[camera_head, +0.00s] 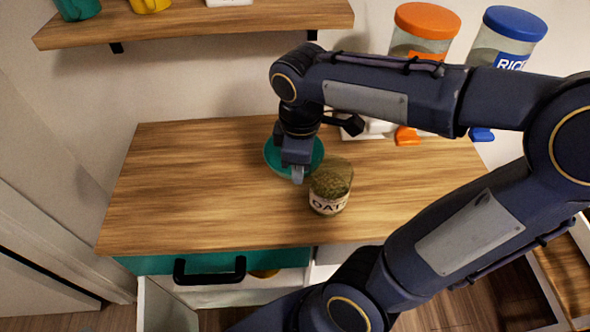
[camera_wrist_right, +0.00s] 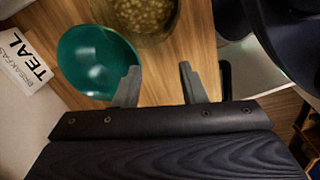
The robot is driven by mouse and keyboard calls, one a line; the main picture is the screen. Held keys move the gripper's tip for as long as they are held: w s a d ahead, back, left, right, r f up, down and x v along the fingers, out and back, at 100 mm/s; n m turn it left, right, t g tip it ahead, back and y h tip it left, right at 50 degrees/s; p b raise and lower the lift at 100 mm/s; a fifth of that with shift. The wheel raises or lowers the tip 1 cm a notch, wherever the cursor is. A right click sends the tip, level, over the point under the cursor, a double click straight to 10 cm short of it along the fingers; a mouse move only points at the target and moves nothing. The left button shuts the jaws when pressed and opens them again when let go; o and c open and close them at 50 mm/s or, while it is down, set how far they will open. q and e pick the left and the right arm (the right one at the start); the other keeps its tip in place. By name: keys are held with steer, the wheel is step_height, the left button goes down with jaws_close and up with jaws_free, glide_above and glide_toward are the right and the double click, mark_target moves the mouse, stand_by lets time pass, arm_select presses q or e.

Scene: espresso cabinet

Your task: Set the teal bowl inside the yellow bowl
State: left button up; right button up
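The teal bowl (camera_head: 294,155) stands upright on the wooden counter, partly hidden by my right gripper (camera_head: 297,172), which is over its near side. In the right wrist view the bowl (camera_wrist_right: 92,62) looks empty. There the right gripper (camera_wrist_right: 158,84) has its two fingers apart with nothing between them. The left-hand finger is close to the bowl's rim; I cannot tell if it touches. My left gripper is not in view.
An oats jar (camera_head: 330,187) stands close to the bowl. Orange-lidded (camera_head: 427,22) and blue-lidded (camera_head: 515,24) dispensers are at the back right. A shelf (camera_head: 200,30) hangs above. The counter's left (camera_head: 180,190) is clear.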

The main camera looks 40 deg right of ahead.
mark_target(271, 142)
steer(key=w+f+n+h+b, duration=0.1)
steer(key=w+n+h, duration=0.1)
steer(key=w, duration=0.1)
steer(key=w+f+n+g+h+b, duration=0.1)
steer(key=w+f+n+h, duration=0.1)
steer(key=w+n, duration=0.1)
steer(key=w+f+n+h+b, duration=0.1)
steer(key=w+n+b, duration=0.1)
steer(key=w, duration=0.2)
steer(key=shift+f+n+g+h, duration=0.4)
steer(key=w+a+n+h, duration=0.1)
steer(key=w, duration=0.1)
steer(key=w+a+f+n+h+b, duration=0.1)
steer(key=w+n+h, duration=0.1)
steer(key=w+a+n+h+b, duration=0.1)
steer(key=w+n, duration=0.1)
steer(key=shift+w+f+h, duration=0.25)
steer(key=shift+w+h, duration=0.05)
steer(key=shift+w, duration=0.05)
steer(key=x, duration=0.7)
steer(key=shift+d+f+b, duration=0.1)
steer(key=shift+d+b, duration=0.1)
steer(key=shift+b, duration=0.2)
jaws_close()
